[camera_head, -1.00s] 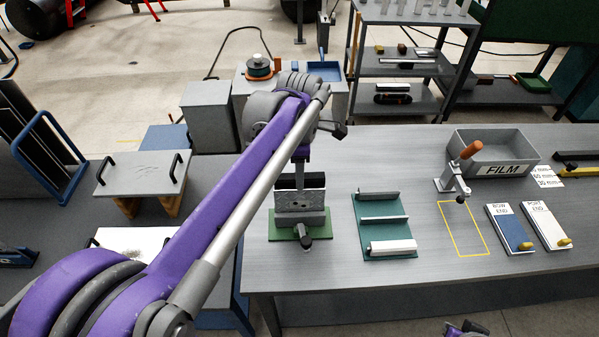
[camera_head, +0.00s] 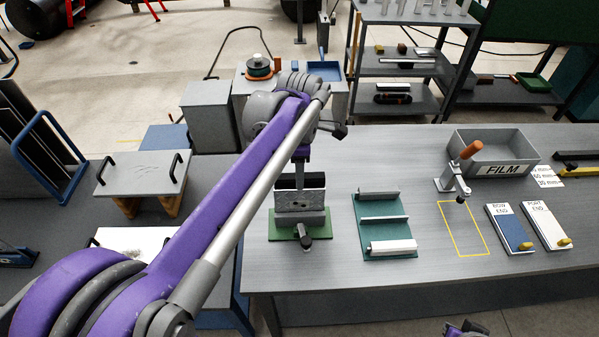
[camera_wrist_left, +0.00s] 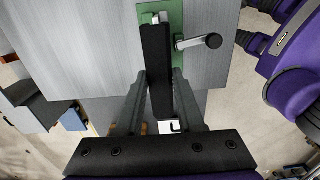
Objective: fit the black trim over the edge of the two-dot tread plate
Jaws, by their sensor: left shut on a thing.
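The black trim (camera_head: 286,183) is a dark bar lying along the top of a grey patterned tread plate (camera_head: 288,199). The plate stands upright in a clamp on a green base (camera_head: 277,231), its black-knobbed handle facing front. I cannot make out any dots on it. My left gripper (camera_head: 300,179) comes down from above and is shut on the trim near its middle. In the left wrist view the trim (camera_wrist_left: 157,55) runs lengthwise between the fingers and hides the plate's edge. I cannot tell how far the trim is seated. A small purple and black part of my right arm (camera_head: 465,329) shows at the bottom.
Right of the clamp lies a green rack (camera_head: 372,230) with several strips. Beyond are a yellow outlined area (camera_head: 463,253), an orange-handled toggle clamp (camera_head: 452,184), a grey FILM bin (camera_head: 520,150) and two labelled boards (camera_head: 508,236). The bench front is clear.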

